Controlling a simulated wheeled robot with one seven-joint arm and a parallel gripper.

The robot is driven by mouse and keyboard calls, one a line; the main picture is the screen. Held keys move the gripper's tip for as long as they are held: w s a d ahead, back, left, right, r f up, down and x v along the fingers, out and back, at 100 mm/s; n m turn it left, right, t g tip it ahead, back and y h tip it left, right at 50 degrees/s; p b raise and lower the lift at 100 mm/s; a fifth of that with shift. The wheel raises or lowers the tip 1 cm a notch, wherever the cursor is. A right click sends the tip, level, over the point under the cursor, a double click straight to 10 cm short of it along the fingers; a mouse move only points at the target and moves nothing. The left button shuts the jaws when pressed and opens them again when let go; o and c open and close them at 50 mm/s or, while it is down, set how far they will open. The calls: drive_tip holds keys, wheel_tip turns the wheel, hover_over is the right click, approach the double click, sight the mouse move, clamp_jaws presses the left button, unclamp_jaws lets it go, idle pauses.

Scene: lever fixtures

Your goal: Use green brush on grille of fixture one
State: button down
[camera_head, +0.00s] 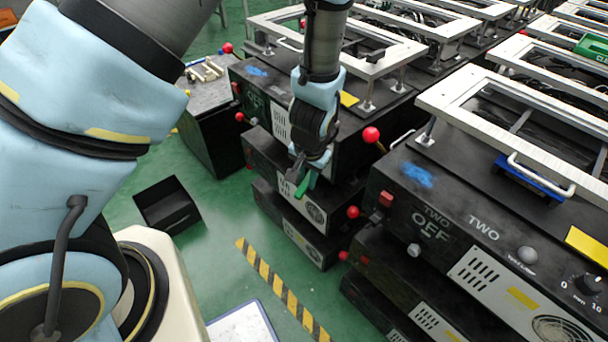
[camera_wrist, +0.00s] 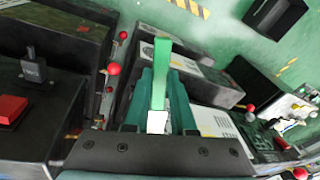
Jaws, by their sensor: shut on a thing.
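My gripper (camera_head: 299,176) is shut on the green brush (camera_head: 306,184) and points down in front of the black fixture left of the one marked TWO. In the wrist view the green brush (camera_wrist: 170,85) stands between the dark green fingers of my gripper (camera_wrist: 162,76), with a white part near its base. The left fixture (camera_head: 254,107) reads OFF; the rest of its front is partly hidden by my arm, so its number cannot be read. Its pale slotted grille (camera_head: 280,122) shows just left of my arm. I see no contact between brush and grille.
Red-knobbed levers (camera_head: 371,135) stick out between the fixtures. Fixture TWO (camera_head: 483,228) stands close on the right. More black units are stacked below. An open black bin (camera_head: 167,207) and a yellow-black floor stripe (camera_head: 281,290) lie on the green floor at left.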

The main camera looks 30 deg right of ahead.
drive_tip(key=shift+d, duration=0.15)
drive_tip(key=s+a, duration=0.1)
drive_tip(key=a, duration=0.5)
idle(0.4)
drive_tip(key=shift+s+a+b, duration=0.2)
drive_tip(key=shift+a, duration=0.55)
drive_tip(key=shift+s+a+b, duration=0.15)
drive_tip(key=shift+a, duration=0.6)
drive_tip(key=shift+w, duration=0.1)
